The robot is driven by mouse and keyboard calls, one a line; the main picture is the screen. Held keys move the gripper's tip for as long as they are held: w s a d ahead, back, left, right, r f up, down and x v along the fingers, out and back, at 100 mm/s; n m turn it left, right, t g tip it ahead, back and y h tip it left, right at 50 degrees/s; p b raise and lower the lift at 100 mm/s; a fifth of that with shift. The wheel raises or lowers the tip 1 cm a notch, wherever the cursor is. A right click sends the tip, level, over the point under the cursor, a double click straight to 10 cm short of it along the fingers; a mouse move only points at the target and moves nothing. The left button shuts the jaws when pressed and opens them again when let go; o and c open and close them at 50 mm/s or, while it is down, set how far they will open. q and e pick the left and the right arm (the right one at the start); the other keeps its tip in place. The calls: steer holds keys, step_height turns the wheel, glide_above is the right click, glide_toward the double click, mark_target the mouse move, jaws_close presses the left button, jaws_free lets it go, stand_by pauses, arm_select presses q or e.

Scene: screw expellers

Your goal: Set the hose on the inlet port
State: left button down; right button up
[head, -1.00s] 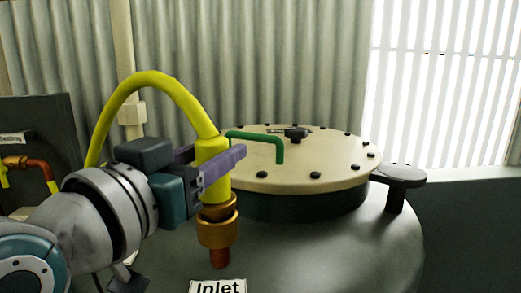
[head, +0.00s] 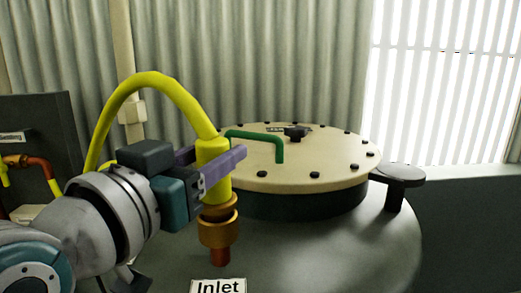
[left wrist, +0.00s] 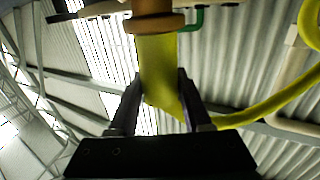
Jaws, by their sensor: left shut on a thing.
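The yellow hose (head: 151,80) arches up and comes down to a thick yellow end piece. My left gripper (head: 222,165) is shut on this end, which hangs about upright over the inlet port (head: 219,256). In the left wrist view the hose end (left wrist: 159,68) sits between the two fingers. A brass fitting (head: 218,230) lies directly below the hose end and appears to touch it. It also shows in the left wrist view (left wrist: 152,22). I cannot tell how deeply the parts are seated. The "Inlet" label (head: 218,287) is in front of the port. My right gripper is not in view.
The grey tank top (head: 300,245) carries a cream bolted lid (head: 325,170) with a green handle (head: 278,150) close behind the hose end. A dark round knob (head: 398,174) stands on the right. A dark panel with pipes (head: 40,125) is at far left.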

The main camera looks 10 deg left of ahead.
arm_select(q)
steer(key=shift+f+b, duration=0.5)
steer(key=shift+f, duration=0.1)
steer(key=c, duration=0.6)
jaws_free()
steer(key=shift+s+a+p, duration=0.15)
steer(key=shift+s+p, duration=0.2)
steer(key=shift+s, duration=0.35)
steer(key=shift+s+a+p, duration=0.1)
steer(key=shift+s+p, duration=0.25)
steer(key=shift+s, duration=0.3)
steer(key=s, duration=0.2)
steer(key=s+a+p, duration=0.1)
steer(key=s, duration=0.2)
steer(key=s+p, duration=0.1)
steer(key=s, duration=0.2)
steer(key=shift+s+a, duration=0.1)
steer(key=shift+a, duration=0.2)
steer(key=shift+f, duration=0.1)
